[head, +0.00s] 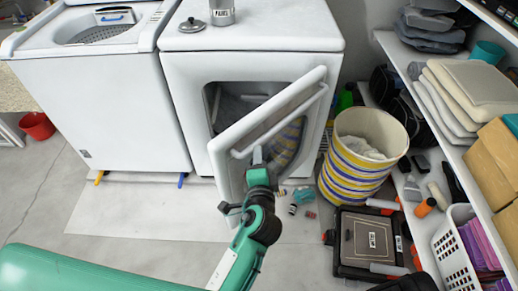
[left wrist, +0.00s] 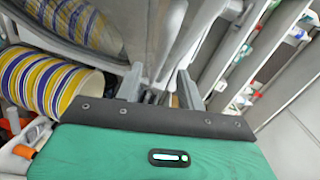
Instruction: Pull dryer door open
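The white dryer (head: 255,38) stands at top centre. Its door (head: 235,170) is swung partly out, with a dark gap to the drum behind it. A light bar (head: 290,118) runs along the door's face. My left gripper (head: 257,160) is at the door's outer face, by the bar's lower left end. In the left wrist view, my left gripper's two fingers (left wrist: 160,85) stand apart with grey door parts between and behind them; contact is not clear. My right gripper is not in view.
A striped basket (head: 350,180) stands close right of the door, with a black case (head: 365,245) in front. A loaded shelf (head: 440,150) lines the right. A white washer (head: 95,100) stands left. The floor (head: 120,215) at front left is clear.

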